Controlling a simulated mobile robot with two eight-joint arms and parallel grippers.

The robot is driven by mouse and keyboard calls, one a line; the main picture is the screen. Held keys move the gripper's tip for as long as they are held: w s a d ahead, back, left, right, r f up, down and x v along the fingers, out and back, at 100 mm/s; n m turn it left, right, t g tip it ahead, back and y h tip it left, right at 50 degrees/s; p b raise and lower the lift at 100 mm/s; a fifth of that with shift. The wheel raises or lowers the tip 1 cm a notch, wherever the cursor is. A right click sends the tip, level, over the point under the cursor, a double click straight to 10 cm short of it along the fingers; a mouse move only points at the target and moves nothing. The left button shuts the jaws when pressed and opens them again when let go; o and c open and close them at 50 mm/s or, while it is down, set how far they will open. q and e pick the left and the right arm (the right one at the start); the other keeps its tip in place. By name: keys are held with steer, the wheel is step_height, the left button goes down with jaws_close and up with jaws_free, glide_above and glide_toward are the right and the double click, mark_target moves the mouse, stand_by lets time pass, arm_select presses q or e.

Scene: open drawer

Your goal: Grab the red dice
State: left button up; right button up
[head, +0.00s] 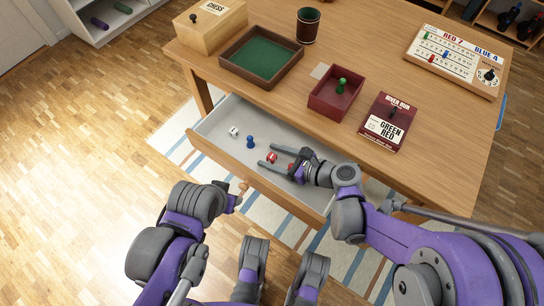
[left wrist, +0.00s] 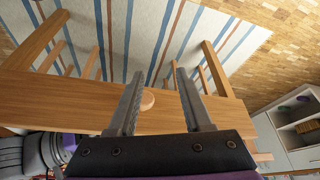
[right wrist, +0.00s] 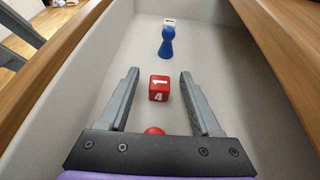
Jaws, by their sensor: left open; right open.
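The red dice (head: 272,157) lies on the floor of the open drawer (head: 221,123).
A blue pawn (head: 250,142) and a white die (head: 234,132) stand farther left in the drawer. A red round-topped piece (right wrist: 154,131) is close to my right gripper's base. The drawer walls enclose the space. Boxes and trays stand on the table (head: 350,45) above.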

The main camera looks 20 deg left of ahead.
jaws_close()
stand_by(0.3)
